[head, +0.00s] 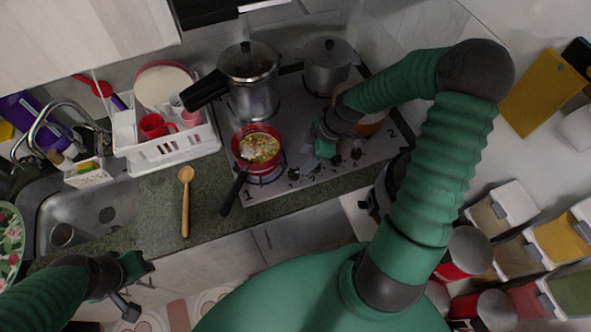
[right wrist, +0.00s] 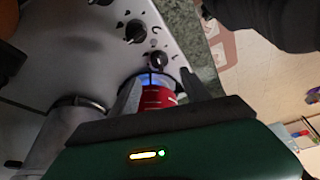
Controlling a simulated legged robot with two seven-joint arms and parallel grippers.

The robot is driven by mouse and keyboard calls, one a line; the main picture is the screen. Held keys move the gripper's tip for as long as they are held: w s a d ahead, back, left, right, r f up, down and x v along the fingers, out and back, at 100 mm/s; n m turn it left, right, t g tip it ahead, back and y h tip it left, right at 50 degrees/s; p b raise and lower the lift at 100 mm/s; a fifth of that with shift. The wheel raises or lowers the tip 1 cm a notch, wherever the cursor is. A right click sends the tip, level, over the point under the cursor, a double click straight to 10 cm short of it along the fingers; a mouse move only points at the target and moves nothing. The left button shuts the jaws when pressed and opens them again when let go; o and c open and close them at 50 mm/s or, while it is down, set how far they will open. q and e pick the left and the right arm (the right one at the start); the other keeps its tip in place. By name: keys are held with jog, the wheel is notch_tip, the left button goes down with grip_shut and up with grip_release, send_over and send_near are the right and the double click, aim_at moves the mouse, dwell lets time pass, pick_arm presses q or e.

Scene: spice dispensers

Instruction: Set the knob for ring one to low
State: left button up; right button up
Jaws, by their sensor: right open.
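The cooktop (head: 330,178) has several dark knobs along its front edge, with a printed 1 near the left end and a 2 at the right. The leftmost knob (head: 293,174) is nearest the 1; its setting is too small to read. My right gripper (head: 316,150) is over the cooktop, just behind the knob row. In the right wrist view my open right gripper (right wrist: 160,88) has a knob (right wrist: 158,60) just beyond its fingertips, with no clear contact. My left gripper (head: 132,285) is open and empty at the lower left, away from the cooktop.
A red pan (head: 257,148) with food sits on the front left ring, its black handle over the counter edge. A pressure cooker (head: 249,88), a grey pot (head: 328,66) and another pan (head: 372,123) also stand there. A wooden spoon (head: 185,205) lies on the counter.

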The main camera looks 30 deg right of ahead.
aim_at(294, 172)
jog(key=x, duration=0.7)
jog(key=shift+w+f+p, duration=0.15)
jog(key=shift+f+p, duration=0.2)
jog(key=shift+a+f, duration=0.25)
jog(key=shift+f, duration=0.25)
jog(key=shift+d, duration=0.1)
grip_shut()
